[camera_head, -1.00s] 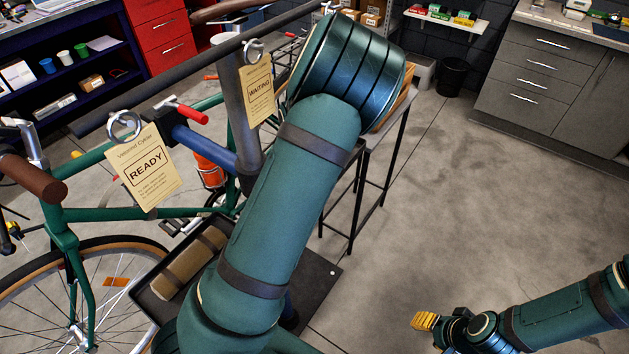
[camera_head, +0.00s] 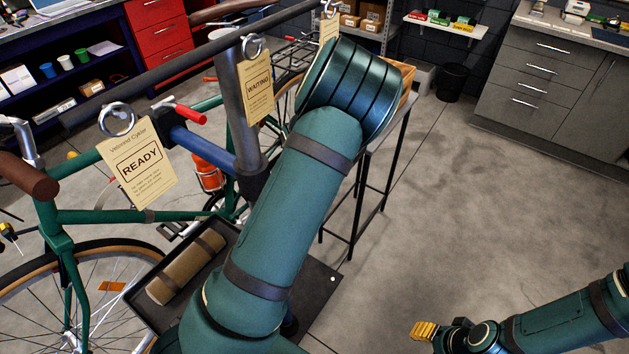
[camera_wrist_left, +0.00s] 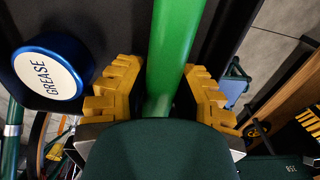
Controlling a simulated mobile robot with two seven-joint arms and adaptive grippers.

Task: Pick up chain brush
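In the left wrist view a bright green rounded bar (camera_wrist_left: 176,50) runs from the top edge down between my fingers. It may be the chain brush's handle; no bristles show, so I cannot tell. My left gripper (camera_wrist_left: 163,98) is open, with one yellow stepped finger on each side of the bar and visible gaps beside it. A dark green shape at the bottom of that view hides the bar's lower end. In the head view my left arm hides its own gripper. My right gripper (camera_head: 424,331) is low at the right, far from these things; its opening is unclear.
A blue-rimmed grease tin (camera_wrist_left: 50,72) stands left of my left fingers. In the head view a dark tray (camera_head: 318,283) holds a brown roll (camera_head: 187,267). A green bicycle (camera_head: 110,217) with a READY tag (camera_head: 141,168) is at left. The floor at right is clear.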

